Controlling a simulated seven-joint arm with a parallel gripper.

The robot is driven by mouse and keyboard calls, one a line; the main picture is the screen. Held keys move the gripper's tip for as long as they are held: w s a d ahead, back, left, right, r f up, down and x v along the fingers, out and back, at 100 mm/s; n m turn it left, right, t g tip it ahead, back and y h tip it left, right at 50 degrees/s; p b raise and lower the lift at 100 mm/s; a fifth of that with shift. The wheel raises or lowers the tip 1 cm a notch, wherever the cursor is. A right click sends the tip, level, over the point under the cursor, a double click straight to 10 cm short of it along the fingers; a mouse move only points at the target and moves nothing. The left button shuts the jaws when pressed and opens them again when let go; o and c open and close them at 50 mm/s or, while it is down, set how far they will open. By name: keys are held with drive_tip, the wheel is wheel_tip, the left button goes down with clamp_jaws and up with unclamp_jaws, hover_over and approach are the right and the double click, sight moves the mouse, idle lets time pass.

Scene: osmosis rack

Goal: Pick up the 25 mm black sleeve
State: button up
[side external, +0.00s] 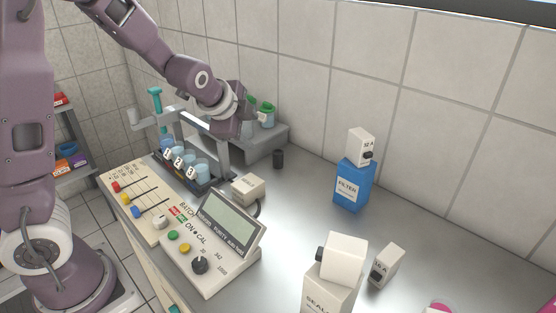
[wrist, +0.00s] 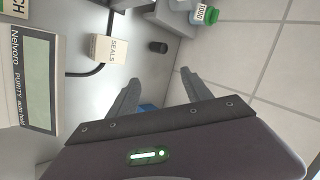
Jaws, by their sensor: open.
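A small black cylinder that looks like the sleeve (side external: 278,158) stands on the grey bench, just right of the grey ledge by the tiled wall. It also shows in the wrist view (wrist: 158,47), beyond my fingertips and near the wall. Its size cannot be read. My gripper (side external: 240,110) is above the bench, up and to the left of the cylinder in the side view. In the wrist view my gripper (wrist: 160,74) has its two grey fingers spread apart with nothing between them. The fingers are clear of the cylinder.
A meter (side external: 222,240), a rack of numbered cups (side external: 187,168) and a blue FILTER box (side external: 354,187) stand around.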

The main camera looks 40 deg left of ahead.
sight(281, 152)
drive_tip(key=w+a+f+m+t, duration=0.1)
drive_tip(key=w+f+m, duration=0.3)
drive_tip(key=m, duration=0.3)
drive_tip(key=w+a+f+m+t+y, duration=0.1)
drive_tip(key=w+a+f+m+t, duration=0.1)
drive_tip(key=w+f+m, duration=0.2)
drive_tip(key=w+a+f+m+t, duration=0.1)
drive_tip(key=w+a+f+m, duration=0.1)
drive_tip(key=w+f+m, duration=0.3)
wheel_tip(281, 152, down, 3)
drive_tip(key=shift+a+f+m+t, duration=0.1)
drive_tip(key=shift+m+t, duration=0.3)
drive_tip(key=shift+m, duration=1.9)
drive_tip(key=x, duration=0.7)
drive_tip(key=shift+a, duration=0.2)
clamp_jaws()
